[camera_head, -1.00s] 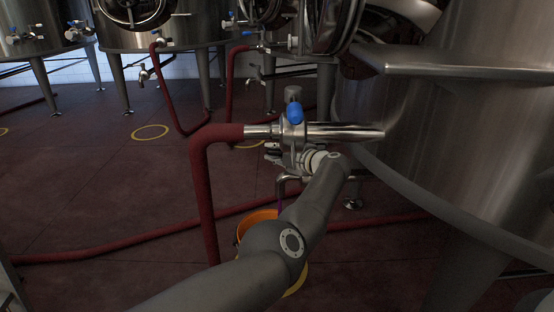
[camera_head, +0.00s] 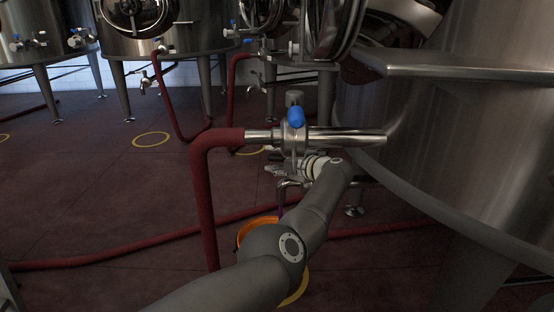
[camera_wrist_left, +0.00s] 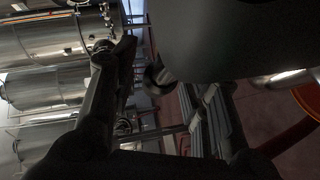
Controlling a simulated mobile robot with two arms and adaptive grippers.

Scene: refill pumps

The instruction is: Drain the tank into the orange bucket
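The steel tank (camera_head: 450,145) fills the right of the head view. A steel outlet pipe (camera_head: 345,136) runs left from it to a valve with a blue handle (camera_head: 296,117). A small bent spout (camera_head: 284,186) hangs below, with a thin purple streak under it. The orange bucket (camera_head: 257,222) stands on the floor below, mostly hidden behind my left arm. My left gripper (camera_head: 276,170) is at the fittings just under the valve; its fingers are too small and dark to read. An orange curved rim, likely the bucket (camera_wrist_left: 304,98), shows in the left wrist view. My right gripper is out of view.
A red hose (camera_head: 203,190) drops from the valve's left end to the floor. Another red hose (camera_head: 120,252) crosses the floor behind the bucket. More steel tanks (camera_head: 160,48) on legs stand at the back.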

